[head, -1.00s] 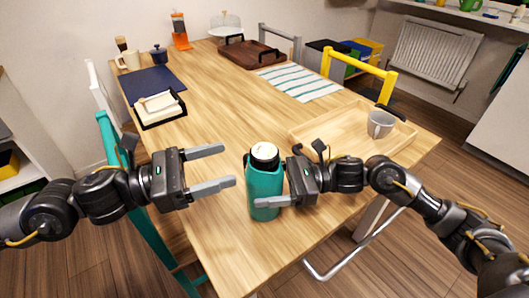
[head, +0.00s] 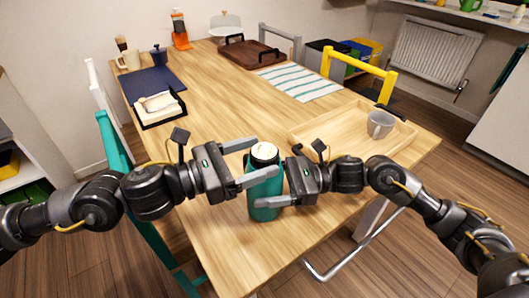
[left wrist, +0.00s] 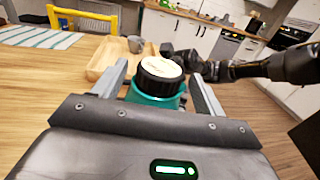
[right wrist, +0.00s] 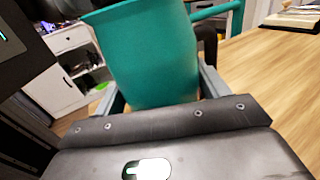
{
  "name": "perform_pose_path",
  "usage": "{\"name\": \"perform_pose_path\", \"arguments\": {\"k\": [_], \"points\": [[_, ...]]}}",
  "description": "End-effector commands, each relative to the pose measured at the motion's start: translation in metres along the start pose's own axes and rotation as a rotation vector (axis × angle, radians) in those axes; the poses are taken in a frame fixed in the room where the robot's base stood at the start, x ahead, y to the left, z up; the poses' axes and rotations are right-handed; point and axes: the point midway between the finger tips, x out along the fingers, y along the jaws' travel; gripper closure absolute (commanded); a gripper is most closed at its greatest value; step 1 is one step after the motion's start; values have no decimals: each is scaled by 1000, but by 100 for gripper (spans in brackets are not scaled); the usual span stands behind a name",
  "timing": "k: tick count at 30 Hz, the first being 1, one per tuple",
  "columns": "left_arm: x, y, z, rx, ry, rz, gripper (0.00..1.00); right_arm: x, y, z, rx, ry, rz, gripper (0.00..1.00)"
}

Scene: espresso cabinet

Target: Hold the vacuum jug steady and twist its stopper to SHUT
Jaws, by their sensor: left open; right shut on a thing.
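The teal vacuum jug (head: 264,195) stands upright near the front edge of the table. Its stopper (head: 264,152) has a pale top and, in the left wrist view, a black ribbed rim (left wrist: 160,75). My right gripper (head: 275,202) is shut on the jug's body from the right; the teal body (right wrist: 150,60) fills the space between its fingers in the right wrist view. My left gripper (head: 257,162) is open at the upper left of the jug, its fingers on either side of the stopper with gaps showing. Any marking on the stopper is too small to read.
A wooden tray (head: 330,125) with a grey mug (head: 380,123) lies right of the jug. A black holder with napkins (head: 160,107), a striped cloth (head: 298,83) and a dark brown tray (head: 250,54) lie farther back. The middle of the table is clear.

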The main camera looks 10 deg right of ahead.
Motion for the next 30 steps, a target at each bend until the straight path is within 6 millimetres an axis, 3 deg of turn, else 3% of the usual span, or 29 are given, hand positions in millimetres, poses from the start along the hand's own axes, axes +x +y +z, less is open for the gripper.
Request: {"name": "perform_pose_path", "arguments": {"k": [6, 16, 26, 30], "points": [[21, 0, 0, 1, 1, 0, 28, 0, 0, 0, 1, 1, 0, 73], [24, 0, 0, 1, 0, 1, 28, 0, 0, 0, 1, 1, 0, 73], [23, 0, 0, 1, 0, 1, 70, 0, 0, 0, 1, 1, -1, 73], [24, 0, 0, 1, 1, -2, 73, 0, 0, 0, 1, 1, -1, 73]]}}
